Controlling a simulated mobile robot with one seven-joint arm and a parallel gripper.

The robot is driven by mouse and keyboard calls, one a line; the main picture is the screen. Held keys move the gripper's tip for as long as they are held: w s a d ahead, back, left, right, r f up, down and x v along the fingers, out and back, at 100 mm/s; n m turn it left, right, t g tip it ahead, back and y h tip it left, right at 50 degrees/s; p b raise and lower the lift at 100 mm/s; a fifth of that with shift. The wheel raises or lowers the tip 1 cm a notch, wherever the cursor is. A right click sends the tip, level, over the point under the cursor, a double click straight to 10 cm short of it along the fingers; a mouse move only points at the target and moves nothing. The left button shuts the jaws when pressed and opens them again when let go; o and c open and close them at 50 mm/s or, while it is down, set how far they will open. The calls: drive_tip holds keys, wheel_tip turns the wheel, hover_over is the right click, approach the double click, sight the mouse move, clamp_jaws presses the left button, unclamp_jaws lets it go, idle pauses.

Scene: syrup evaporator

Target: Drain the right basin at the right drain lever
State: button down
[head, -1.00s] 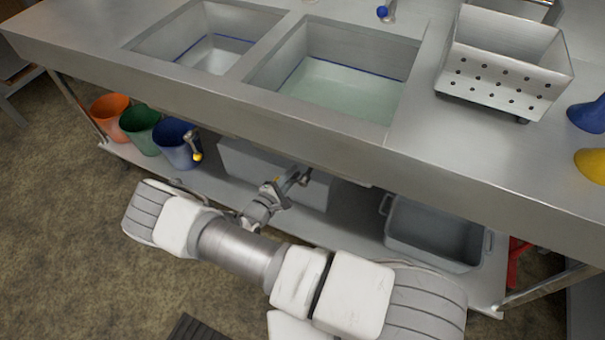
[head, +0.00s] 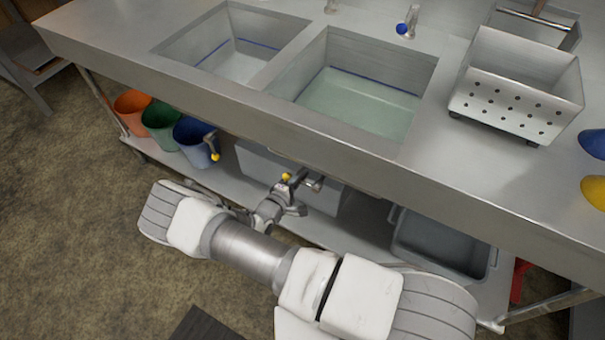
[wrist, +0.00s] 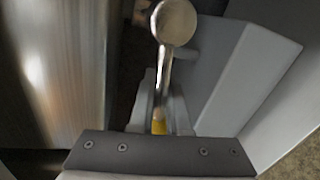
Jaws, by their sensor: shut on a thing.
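The right basin (head: 365,105) is set in the steel counter and holds pale greenish water (head: 352,108), its surface below a blue line on the walls. The right drain lever (head: 287,178), with a yellow tip, is under the counter below this basin. My gripper (head: 283,192) is shut on the lever near its yellow end. In the wrist view the metal lever (wrist: 164,75) runs from a round silver end down between my fingers (wrist: 160,115), with yellow (wrist: 159,127) showing between them. Parts of the fingers are hidden in the head view.
The left basin (head: 205,45) and its yellow-tipped lever (head: 212,146) are to the left. Orange, green and blue buckets (head: 190,138) and a grey tub (head: 405,245) stand on the lower shelf. The counter's front edge (head: 330,150) overhangs my gripper. A perforated steel box (head: 515,95) stands on top.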

drive_tip(key=shift+w, duration=0.1)
drive_tip(key=c, duration=0.9)
unclamp_jaws()
drive_tip(key=p+v, duration=0.1)
drive_tip(key=v, duration=1.6)
drive_tip(key=shift+a+p, duration=0.2)
drive_tip(key=shift+p, duration=0.1)
drive_tip(key=shift+r, duration=0.1)
